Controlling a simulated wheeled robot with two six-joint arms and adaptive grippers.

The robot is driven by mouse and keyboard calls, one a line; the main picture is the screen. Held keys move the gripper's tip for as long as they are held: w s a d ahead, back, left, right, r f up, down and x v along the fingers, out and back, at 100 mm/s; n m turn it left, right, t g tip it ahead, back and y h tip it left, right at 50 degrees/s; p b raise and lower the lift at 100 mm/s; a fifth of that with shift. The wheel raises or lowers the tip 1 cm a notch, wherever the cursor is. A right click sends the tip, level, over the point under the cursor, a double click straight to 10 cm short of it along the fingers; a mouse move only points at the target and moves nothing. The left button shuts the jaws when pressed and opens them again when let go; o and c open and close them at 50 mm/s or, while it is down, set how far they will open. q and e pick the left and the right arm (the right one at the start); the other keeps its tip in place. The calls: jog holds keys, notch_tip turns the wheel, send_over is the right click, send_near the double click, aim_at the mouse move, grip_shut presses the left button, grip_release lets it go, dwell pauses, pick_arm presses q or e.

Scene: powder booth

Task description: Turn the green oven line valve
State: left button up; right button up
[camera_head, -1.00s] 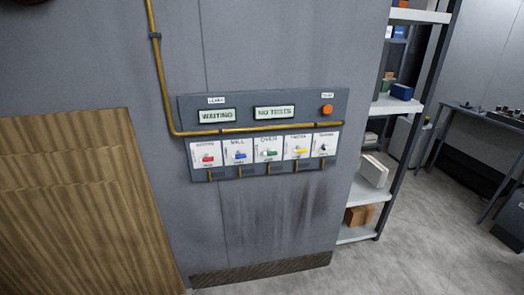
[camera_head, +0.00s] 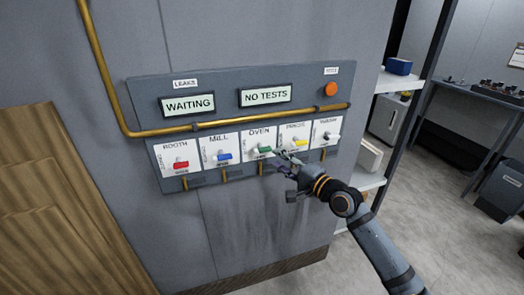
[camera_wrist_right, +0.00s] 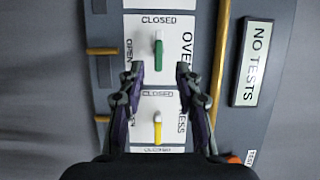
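The green oven valve (camera_head: 264,150) is a small handle on a white plate labelled OVEN, in the middle of the row on the grey wall panel (camera_head: 226,89). In the right wrist view the green handle (camera_wrist_right: 159,52) lies ahead of the fingertips, between their lines, with a CLOSED label beside it. My right gripper (camera_head: 283,158) is just right of the oven valve, its fingers apart and empty in the right wrist view (camera_wrist_right: 160,72). The yellow handle (camera_wrist_right: 158,130) lies between the fingers, nearer the palm; contact cannot be told. My left gripper is not in view.
Red (camera_head: 181,165), blue (camera_head: 224,157), yellow (camera_head: 299,143) and dark (camera_head: 328,136) handles share the row. A yellow pipe (camera_head: 240,121) runs above them. Displays read WAITING (camera_head: 187,104) and NO TESTS (camera_head: 265,96). An orange button (camera_head: 330,89) sits upper right. Shelving stands right.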

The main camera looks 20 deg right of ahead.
aim_at(265, 151)
jog(key=x, duration=0.7)
jog(key=shift+w+a+f, duration=0.1)
jog(key=shift+w+a, duration=0.15)
jog(key=shift+w, duration=0.3)
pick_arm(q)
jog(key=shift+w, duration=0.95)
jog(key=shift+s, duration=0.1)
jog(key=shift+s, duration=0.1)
pick_arm(e)
grip_shut()
